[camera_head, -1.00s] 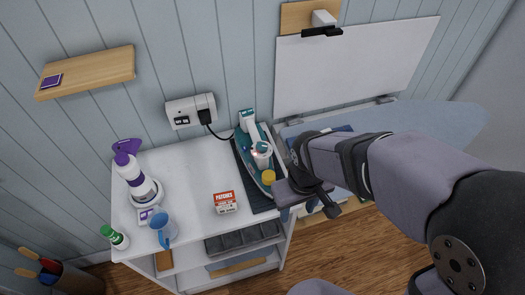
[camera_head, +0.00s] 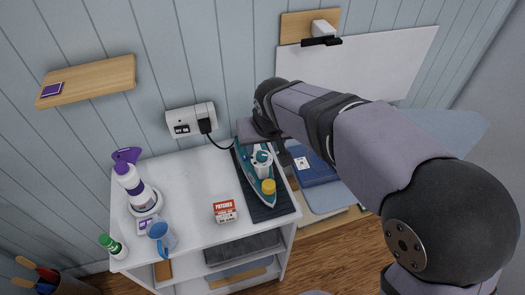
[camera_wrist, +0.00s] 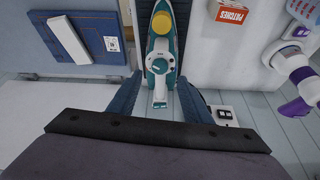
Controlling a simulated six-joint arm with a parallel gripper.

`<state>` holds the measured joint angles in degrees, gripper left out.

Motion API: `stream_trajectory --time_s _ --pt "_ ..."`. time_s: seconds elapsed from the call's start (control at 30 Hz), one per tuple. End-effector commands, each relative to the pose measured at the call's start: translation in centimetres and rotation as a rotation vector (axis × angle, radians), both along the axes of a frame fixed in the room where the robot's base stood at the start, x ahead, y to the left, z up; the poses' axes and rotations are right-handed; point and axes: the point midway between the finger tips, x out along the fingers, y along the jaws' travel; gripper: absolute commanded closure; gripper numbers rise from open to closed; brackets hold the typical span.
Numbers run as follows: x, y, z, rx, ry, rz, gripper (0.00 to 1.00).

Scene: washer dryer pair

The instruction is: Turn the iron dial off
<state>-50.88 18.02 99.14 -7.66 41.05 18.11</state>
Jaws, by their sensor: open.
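The teal and white iron (camera_head: 262,178) lies on a dark ribbed mat (camera_head: 284,204) at the right of the white cabinet top, with its yellow cap (camera_head: 268,187) toward the front. A round white and teal dial (camera_wrist: 159,66) shows on the iron in the wrist view. I cannot read its setting. My gripper (camera_wrist: 160,88) is open, its dark fingers on either side of the iron's rear part in that view. Contact cannot be told. In the head view my gripper and arm cover the iron's rear end.
A wall socket (camera_head: 190,119) with a black plug and cord is behind the iron. An ironing board (camera_head: 440,140) and blue folded cloth (camera_head: 315,168) are at right.

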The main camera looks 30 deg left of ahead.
Motion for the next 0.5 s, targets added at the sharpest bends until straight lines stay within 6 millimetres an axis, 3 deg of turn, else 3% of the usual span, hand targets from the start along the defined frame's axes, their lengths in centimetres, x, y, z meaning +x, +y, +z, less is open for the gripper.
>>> stream_trajectory --time_s 0.3,0.5 --pt "1.2 0.8 -3.7 -0.005 0.003 0.0 0.55" --pt "1.7 1.2 -5.1 -0.003 0.002 0.001 0.55"
